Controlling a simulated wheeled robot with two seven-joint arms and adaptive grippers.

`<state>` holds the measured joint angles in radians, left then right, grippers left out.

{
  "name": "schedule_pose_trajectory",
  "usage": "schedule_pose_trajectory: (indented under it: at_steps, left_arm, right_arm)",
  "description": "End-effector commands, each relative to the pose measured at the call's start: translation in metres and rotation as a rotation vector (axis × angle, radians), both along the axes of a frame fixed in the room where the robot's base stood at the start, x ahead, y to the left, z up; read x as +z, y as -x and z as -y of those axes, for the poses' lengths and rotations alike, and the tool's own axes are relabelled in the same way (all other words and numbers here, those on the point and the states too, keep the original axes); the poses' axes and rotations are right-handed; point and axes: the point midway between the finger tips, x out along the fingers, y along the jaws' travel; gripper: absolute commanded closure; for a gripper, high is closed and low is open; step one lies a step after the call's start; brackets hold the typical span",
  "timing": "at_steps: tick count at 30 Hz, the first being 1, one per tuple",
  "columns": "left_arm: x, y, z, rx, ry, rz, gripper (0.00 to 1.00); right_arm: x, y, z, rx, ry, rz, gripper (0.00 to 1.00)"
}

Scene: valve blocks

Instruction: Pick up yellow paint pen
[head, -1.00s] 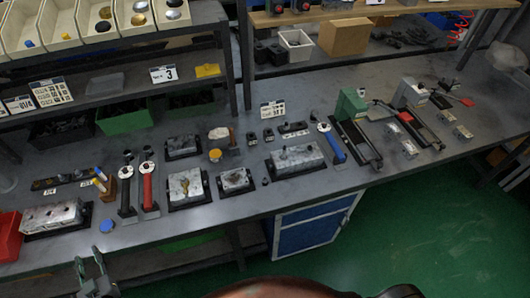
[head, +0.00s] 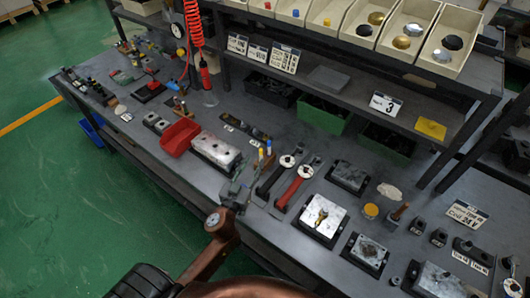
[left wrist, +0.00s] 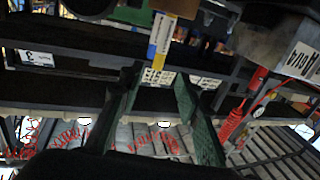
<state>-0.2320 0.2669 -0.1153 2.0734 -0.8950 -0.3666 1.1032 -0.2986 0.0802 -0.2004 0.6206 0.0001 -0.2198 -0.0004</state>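A small pen stand (head: 263,167) with upright pens is on the bench in the head view. A thin pen with yellow on it (head: 269,147) rises from it, beside a pen with a blue top (head: 261,152). My left gripper (head: 241,183) is just left of the stand, partly covering its surroundings. In the left wrist view, the green fingers of my left gripper (left wrist: 158,85) are spread, with nothing between them. A white pen with yellow and blue markings (left wrist: 162,38) shows above the fingertips, apart from them. My right gripper is out of view.
A red bin (head: 180,136) and a metal valve block (head: 215,150) lie left of the stand. Black- and red-handled tools (head: 288,185) lie close on the right. A shelf (head: 360,110) stands behind. Green floor is open in front of the bench.

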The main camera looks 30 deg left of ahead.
Motion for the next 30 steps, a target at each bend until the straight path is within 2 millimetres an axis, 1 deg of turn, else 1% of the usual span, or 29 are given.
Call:
schedule_pose_trajectory:
  at_steps: [1,8,15,18,21,26,27,30]
  left_arm:
    - [0.0,-0.003,-0.002,0.002,-0.001,0.001,0.69]
    - [-0.001,-0.022,-0.013,0.017,-0.003,0.0,0.69]
    - [-0.007,-0.055,-0.014,0.019,-0.005,0.001,0.69]
    - [-0.007,-0.065,-0.015,0.019,-0.003,0.0,0.69]
    - [-0.007,-0.069,-0.016,0.019,-0.002,0.0,0.69]
    - [-0.007,-0.069,-0.015,0.017,-0.001,0.0,0.69]
    - [-0.007,-0.069,-0.015,0.017,-0.001,0.0,0.7]
    - [-0.007,-0.069,-0.015,0.017,-0.001,0.0,0.76]
  right_arm:
    - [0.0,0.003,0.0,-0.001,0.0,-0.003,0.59]
    - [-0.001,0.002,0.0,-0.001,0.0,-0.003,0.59]
    - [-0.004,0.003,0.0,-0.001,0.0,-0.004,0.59]
    - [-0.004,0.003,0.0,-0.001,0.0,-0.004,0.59]
    - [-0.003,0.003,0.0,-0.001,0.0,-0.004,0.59]
    - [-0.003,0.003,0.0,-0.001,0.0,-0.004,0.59]
    - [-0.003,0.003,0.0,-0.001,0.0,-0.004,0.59]
    - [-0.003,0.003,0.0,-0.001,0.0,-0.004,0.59]
